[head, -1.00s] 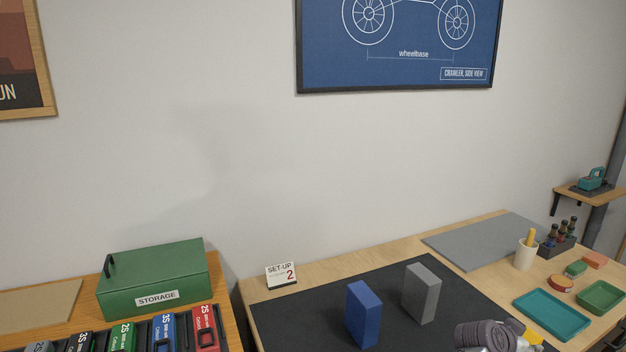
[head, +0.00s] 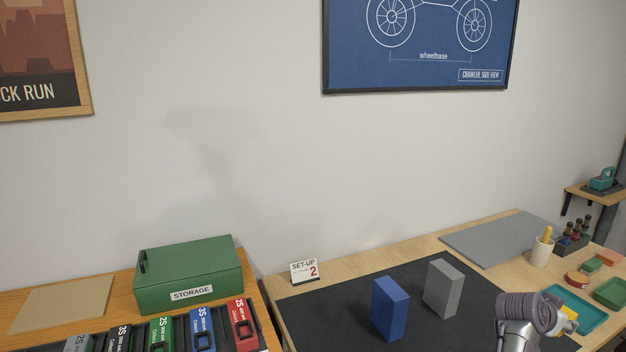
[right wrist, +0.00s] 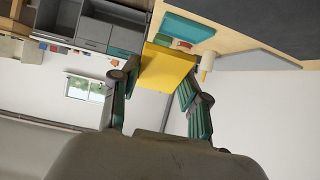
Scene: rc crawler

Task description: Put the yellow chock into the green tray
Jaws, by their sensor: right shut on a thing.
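My right gripper (right wrist: 160,76) is shut on the yellow chock (right wrist: 168,67), which sits between its two fingers in the right wrist view. In the head view, part of the chock (head: 569,318) shows at the right end of my right arm, in front of the teal tray. The green tray (head: 612,293) lies on the workbench at the far right, beyond and to the right of the chock. My left gripper is not in view.
A teal tray (head: 590,317) lies left of the green tray. A cream cup (head: 541,252), a dark rack (head: 573,240) and small coloured pieces stand behind. Blue (head: 390,308) and grey (head: 442,287) blocks stand on the dark mat (head: 340,310). A green storage box (head: 190,275) is left.

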